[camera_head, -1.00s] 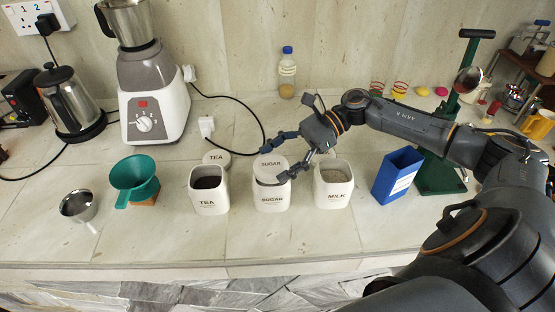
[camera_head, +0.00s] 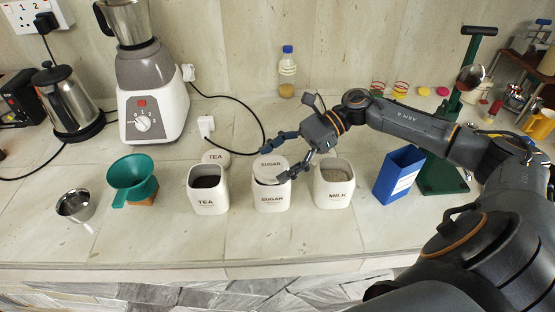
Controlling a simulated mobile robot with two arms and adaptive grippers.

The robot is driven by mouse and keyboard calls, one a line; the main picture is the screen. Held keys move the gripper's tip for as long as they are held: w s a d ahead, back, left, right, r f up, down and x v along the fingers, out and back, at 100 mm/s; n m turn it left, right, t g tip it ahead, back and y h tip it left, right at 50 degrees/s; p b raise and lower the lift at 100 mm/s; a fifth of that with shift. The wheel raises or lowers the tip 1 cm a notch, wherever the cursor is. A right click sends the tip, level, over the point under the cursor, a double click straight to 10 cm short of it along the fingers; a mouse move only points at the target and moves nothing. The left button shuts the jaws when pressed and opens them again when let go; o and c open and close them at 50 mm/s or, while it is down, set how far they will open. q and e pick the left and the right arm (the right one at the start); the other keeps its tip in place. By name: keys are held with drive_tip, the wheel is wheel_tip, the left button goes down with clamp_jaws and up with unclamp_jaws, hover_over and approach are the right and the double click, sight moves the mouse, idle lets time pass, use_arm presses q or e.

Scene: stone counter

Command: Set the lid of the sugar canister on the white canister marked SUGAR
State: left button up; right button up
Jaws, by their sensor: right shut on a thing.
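The white canister marked SUGAR (camera_head: 272,197) stands upright on the counter, between the TEA and MILK canisters. The sugar lid (camera_head: 270,165), a round white disc marked SUGAR, is at the canister's mouth, tilted with its top facing me. My right gripper (camera_head: 271,165) is shut on the lid, with one finger at its upper left and one at its lower right. The lid covers most of the opening. I cannot tell whether it touches the rim. My left gripper is not in view.
The open TEA canister (camera_head: 208,192) stands close on the left, its lid (camera_head: 216,157) behind it. The open MILK canister (camera_head: 334,187) stands close on the right, under my wrist. A blue box (camera_head: 397,176) and green funnel (camera_head: 133,178) stand farther out. The counter's front strip is clear.

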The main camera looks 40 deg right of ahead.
drive_tip(key=shift+f+b, duration=0.3)
drive_tip(key=shift+f, duration=0.1)
drive_tip(key=o, duration=0.9)
drive_tip(key=shift+s+d+r, duration=0.1)
drive_tip(key=shift+d, duration=0.4)
drive_tip(key=shift+b+v, duration=0.9)
drive_tip(key=shift+v, duration=0.8)
drive_tip(key=b, duration=0.2)
approach(281, 161)
drive_tip(key=shift+r, duration=0.15)
